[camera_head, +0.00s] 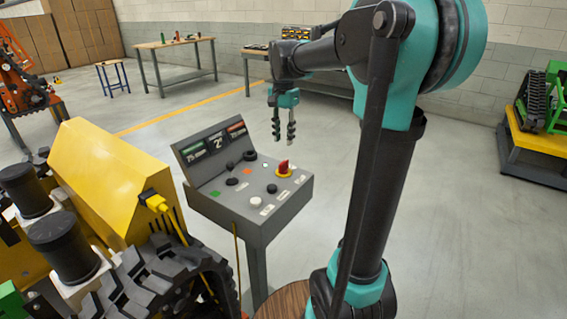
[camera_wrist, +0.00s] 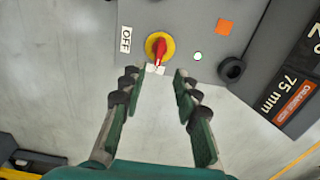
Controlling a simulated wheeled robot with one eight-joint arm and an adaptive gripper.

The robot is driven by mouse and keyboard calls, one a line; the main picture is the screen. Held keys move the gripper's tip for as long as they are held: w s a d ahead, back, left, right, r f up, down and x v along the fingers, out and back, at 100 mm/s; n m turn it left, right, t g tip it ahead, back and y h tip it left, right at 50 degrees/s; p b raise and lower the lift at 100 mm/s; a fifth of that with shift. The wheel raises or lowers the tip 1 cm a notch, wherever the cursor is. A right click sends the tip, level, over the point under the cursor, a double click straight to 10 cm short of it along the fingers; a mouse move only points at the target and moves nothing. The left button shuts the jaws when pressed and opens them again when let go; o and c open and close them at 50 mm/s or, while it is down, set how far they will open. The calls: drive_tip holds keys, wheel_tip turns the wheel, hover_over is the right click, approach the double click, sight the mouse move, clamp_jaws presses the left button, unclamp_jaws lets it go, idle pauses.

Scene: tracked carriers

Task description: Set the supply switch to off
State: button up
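The supply switch appears to be the red knob on a yellow disc (camera_head: 284,169) at the right of the grey control console (camera_head: 222,206). In the wrist view the red knob (camera_wrist: 159,46) is ahead of my fingertips. Its handle points down in that picture, at a white label (camera_wrist: 154,69) partly hidden by the knob and too small to read. A white OFF label (camera_wrist: 126,40) lies to the knob's left. My gripper (camera_head: 284,137) is open and empty above the console, apart from the knob; its spread fingers also show in the wrist view (camera_wrist: 153,85).
The console also carries black knobs (camera_head: 250,155), a white button (camera_head: 256,202) and an upright display panel (camera_head: 213,146). A yellow tracked machine (camera_head: 105,180) stands close on its left. Open floor (camera_head: 450,220) lies to the right; workbenches stand behind.

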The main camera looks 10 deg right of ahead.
sight(284, 162)
wheel_tip(284, 162, down, 11)
drive_tip(key=shift+r, duration=0.2)
idle(0.3)
clamp_jaws()
